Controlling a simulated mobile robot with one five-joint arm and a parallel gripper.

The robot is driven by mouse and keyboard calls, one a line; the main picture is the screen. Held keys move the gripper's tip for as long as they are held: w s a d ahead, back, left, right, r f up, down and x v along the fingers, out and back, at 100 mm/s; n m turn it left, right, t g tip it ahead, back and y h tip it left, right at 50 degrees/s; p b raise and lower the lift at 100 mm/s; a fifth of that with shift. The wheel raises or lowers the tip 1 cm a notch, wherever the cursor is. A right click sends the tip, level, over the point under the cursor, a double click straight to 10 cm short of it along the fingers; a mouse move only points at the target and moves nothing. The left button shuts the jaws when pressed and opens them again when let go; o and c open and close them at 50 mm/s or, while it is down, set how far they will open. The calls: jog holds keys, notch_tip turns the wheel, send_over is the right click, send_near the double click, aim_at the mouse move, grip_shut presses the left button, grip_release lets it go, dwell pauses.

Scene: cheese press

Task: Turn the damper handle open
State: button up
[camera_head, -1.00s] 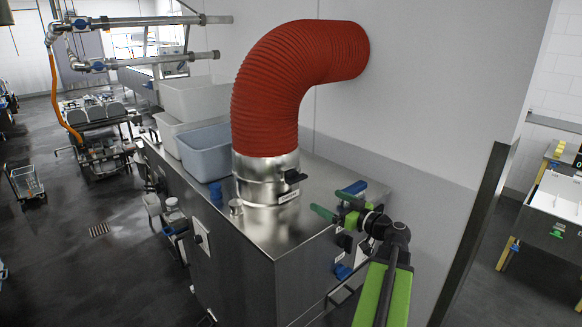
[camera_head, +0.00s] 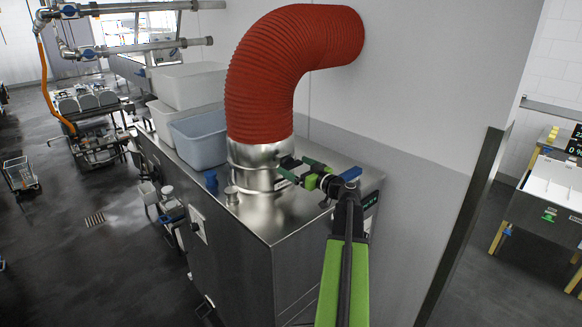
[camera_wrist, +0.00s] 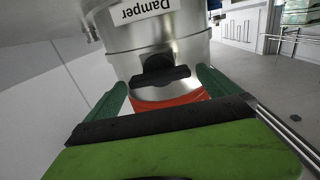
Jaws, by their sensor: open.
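The damper handle is a small black bar on a black knob. It sticks out from the shiny metal collar (camera_head: 262,165) under the red hose, and in the head view my gripper partly covers it. In the wrist view the black damper handle (camera_wrist: 160,78) lies crosswise between my green fingertips, below a label reading "Damper" (camera_wrist: 141,10) that appears upside down. My gripper (camera_head: 297,169) is open, with a green finger on either side of the handle; the wrist view also shows both fingers (camera_wrist: 162,90). I cannot tell whether either finger touches the handle.
The red ribbed hose (camera_head: 268,75) rises from the collar and bends into the wall. The steel cabinet top (camera_head: 275,212) lies beneath. A blue-grey bin (camera_head: 200,138), a blue knob (camera_head: 211,182) and a metal cap (camera_head: 231,194) are to the left.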

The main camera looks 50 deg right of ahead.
jog(key=shift+w, duration=0.9)
